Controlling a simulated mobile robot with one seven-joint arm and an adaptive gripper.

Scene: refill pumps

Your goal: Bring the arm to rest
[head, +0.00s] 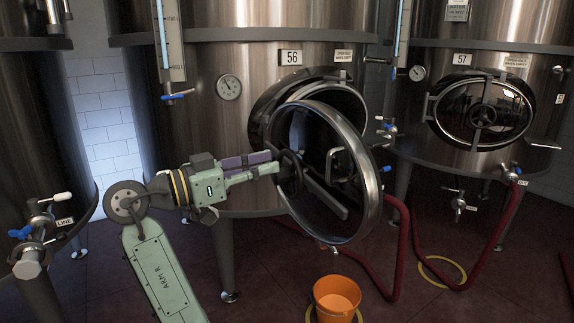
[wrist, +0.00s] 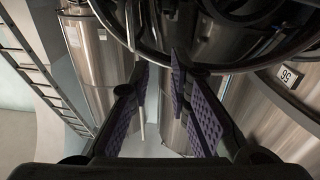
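My gripper (head: 276,161) is at the open round hatch door (head: 371,190) of tank 56 (head: 215,130). The door's dark rim and parts cross the top of that view, close to the fingertips. Whether a fingertip touches the handwheel cannot be told. My arm is stretched out from the lower left.
An orange bucket (head: 336,298) stands on the floor below the door. Red hoses (head: 404,250) run across the floor at right. Tank 57 (head: 440,150), its hatch shut, stands at right. Another tank (head: 30,130) with a valve stands close at left.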

